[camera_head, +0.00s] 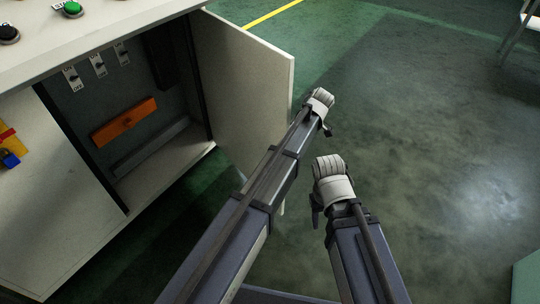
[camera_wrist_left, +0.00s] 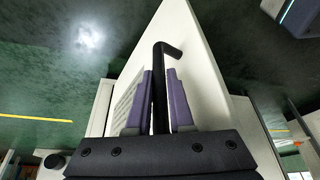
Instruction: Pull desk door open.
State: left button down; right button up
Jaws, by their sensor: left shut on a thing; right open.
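The cream desk door (camera_head: 240,85) stands swung wide open on the right side of the desk cabinet (camera_head: 60,185). The dark cabinet inside shows behind it. In the left wrist view the pale door (camera_wrist_left: 195,60) rises close beside the purple fingers. My left gripper (camera_wrist_left: 160,78) is shut on the black door handle (camera_wrist_left: 160,60), whose bent end sticks out past the fingertips. In the head view my left wrist is by the door's free edge, and its fingers are hidden. My right gripper (camera_head: 329,178) is open and empty, apart from the door, over the floor.
Inside the cabinet are an orange bar (camera_head: 124,121) and several small labelled switches (camera_head: 98,65). The desk top carries a green button (camera_head: 71,8) and a black one (camera_head: 8,33). A blue padlock (camera_head: 9,159) hangs at the left.

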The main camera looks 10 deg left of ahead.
pick_arm(q)
jog(key=w+d+n, duration=0.1)
jog(key=w+d, duration=0.4)
jog(key=w, duration=0.5)
jog(key=shift+d+n+g, duration=0.15)
jog(key=shift+n+g, duration=0.15)
jog(key=c, duration=1)
grip_release()
jog(key=shift+c, duration=0.2)
jog(key=shift+o, duration=1.2)
jog(key=p+v, duration=0.7)
jog(key=shift+d+r, duration=0.2)
jog(key=shift+r, duration=0.15)
jog(key=shift+f, duration=0.1)
